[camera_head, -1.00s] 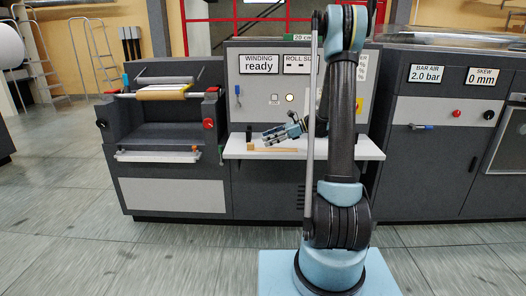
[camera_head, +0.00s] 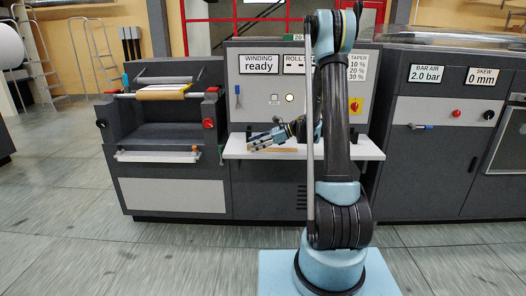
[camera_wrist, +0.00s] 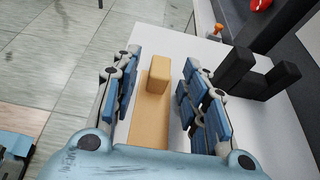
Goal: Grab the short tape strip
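The tan tape strip (camera_wrist: 148,125) lies flat on the white shelf in the wrist view, with a raised tan block (camera_wrist: 158,75) at its far end. My gripper (camera_wrist: 160,62) is open, with one blue-padded finger on each side of the strip and block. Gaps show between the fingers and the block. In the head view my gripper (camera_head: 262,140) is low over the shelf, and part of the strip (camera_head: 285,150) shows beside it. The block end is hidden there behind the gripper.
The white shelf (camera_head: 345,150) juts from the winding cabinet. A black bracket-like object (camera_wrist: 240,72) stands on it right of my gripper in the wrist view. The roll unit (camera_head: 165,100) is to the left. The shelf edge and tiled floor lie left of the strip in the wrist view.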

